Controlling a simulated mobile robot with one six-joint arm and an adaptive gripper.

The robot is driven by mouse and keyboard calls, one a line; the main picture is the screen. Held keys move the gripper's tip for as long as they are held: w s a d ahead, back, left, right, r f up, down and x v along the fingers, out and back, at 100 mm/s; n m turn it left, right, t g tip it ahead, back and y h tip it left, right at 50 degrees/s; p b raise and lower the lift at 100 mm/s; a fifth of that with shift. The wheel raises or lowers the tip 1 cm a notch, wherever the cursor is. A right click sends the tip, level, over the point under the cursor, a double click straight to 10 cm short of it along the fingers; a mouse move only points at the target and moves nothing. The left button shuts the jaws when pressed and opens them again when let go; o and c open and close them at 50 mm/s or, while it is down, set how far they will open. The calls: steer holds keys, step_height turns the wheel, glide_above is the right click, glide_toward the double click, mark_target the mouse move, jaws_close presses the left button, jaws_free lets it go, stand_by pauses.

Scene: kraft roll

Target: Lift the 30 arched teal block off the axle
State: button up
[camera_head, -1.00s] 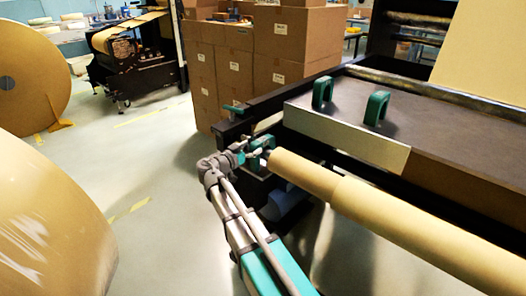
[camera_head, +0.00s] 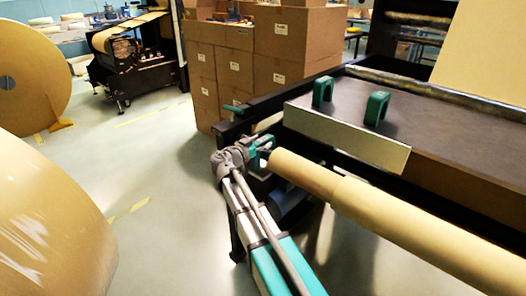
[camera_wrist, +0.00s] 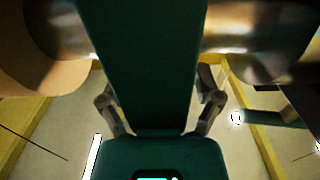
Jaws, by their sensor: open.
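The arched teal block (camera_head: 264,144) sits at the near end of the axle, beside the end of the kraft roll (camera_head: 310,174). My gripper (camera_head: 252,150) is right at the block in the head view and partly hides it. In the wrist view, a broad teal shape, apparently the block (camera_wrist: 142,55), fills the middle. The open fingers of my gripper (camera_wrist: 160,105) stand on its left and right sides, with a visible gap; contact cannot be made out. The number on the block cannot be read.
Two more arched teal blocks (camera_head: 322,92) (camera_head: 376,108) stand on the dark machine top (camera_head: 450,140). A teal handle (camera_head: 232,107) juts from the black frame. Cardboard boxes (camera_head: 295,45) are stacked behind. A large kraft roll (camera_head: 45,225) is at left; the floor between is clear.

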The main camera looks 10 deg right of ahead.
steer(key=shift+c, duration=0.3)
jaws_close()
stand_by(0.3)
